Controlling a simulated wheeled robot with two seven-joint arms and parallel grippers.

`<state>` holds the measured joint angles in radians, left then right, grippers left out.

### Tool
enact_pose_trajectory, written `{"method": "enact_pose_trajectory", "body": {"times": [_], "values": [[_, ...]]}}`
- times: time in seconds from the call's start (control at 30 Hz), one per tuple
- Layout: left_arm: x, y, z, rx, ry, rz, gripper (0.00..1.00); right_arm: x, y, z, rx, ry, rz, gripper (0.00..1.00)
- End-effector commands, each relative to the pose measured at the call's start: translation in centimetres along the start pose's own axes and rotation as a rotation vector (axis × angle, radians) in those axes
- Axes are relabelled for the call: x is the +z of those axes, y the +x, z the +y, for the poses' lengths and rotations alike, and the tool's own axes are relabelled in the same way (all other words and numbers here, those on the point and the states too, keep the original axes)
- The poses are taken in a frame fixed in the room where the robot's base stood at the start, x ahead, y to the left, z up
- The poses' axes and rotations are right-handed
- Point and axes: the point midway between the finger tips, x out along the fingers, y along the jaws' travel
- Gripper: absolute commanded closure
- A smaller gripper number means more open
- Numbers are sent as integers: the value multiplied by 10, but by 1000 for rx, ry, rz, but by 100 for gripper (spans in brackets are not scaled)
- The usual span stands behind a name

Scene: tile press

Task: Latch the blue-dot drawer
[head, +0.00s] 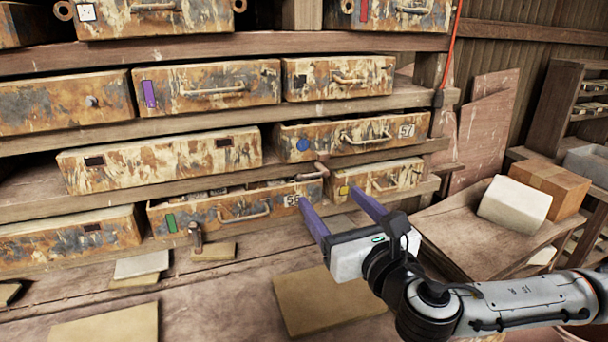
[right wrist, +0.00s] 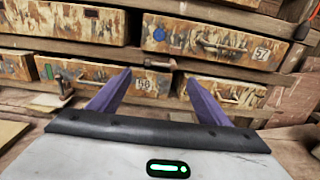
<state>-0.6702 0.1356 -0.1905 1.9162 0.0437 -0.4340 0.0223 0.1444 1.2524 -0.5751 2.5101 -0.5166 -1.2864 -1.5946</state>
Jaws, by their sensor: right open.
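The blue-dot drawer (head: 350,150) is a rusty, paint-flaked metal drawer with a blue dot, a bar handle and a "57" label. It sits in the second row from the bottom; its front stands a little forward of the shelf edge. It also shows in the right wrist view (right wrist: 215,53). A brown latch lever (head: 313,174) lies roughly sideways below its left part, and shows in the right wrist view (right wrist: 160,64). My right gripper (head: 329,195) is open and empty, its purple fingers spread just below and in front of that lever. My left gripper is not in view.
Below are the green-marked drawer (head: 230,214) and yellow-marked drawer (head: 385,181). Another brown latch (head: 197,238) hangs by the green-marked one. Flat tiles (head: 320,300) lie on the bench. A cardboard box (head: 552,184) and white block (head: 513,205) stand at right. An orange cord (head: 450,50) hangs upper right.

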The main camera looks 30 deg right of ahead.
Motion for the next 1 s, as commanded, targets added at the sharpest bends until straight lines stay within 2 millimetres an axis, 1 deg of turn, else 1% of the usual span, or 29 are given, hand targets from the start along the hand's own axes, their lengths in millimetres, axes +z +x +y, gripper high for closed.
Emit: {"method": "enact_pose_trajectory", "body": {"times": [0.03, 0.2, 0.3, 0.43, 0.47, 0.5, 0.57, 0.63, 0.7, 0.83, 1.0], "values": [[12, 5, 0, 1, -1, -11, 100, -4, 2, 0, -1, 1, -5, 29], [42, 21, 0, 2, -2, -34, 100, -8, 12, -1, -6, 3, -7, 29], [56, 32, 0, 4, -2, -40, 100, -8, 18, -1, -5, 4, -7, 29], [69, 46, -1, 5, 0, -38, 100, -7, 23, 0, 0, 4, -7, 29], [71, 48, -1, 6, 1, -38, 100, -6, 28, 0, -1, 7, -6, 29], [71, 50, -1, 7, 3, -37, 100, -5, 38, -1, -3, 8, -6, 29], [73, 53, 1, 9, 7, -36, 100, -4, 49, 0, -2, 9, -5, 29], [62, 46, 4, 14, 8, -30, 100, 2, 63, -1, -3, 7, 0, 29], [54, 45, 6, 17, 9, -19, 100, 1, 74, 0, -1, 7, 1, 29], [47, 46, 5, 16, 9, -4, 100, 1, 90, 0, 0, 6, 0, 29], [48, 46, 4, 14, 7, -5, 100, 0, 100, 0, 0, 3, 1, 29]]}}
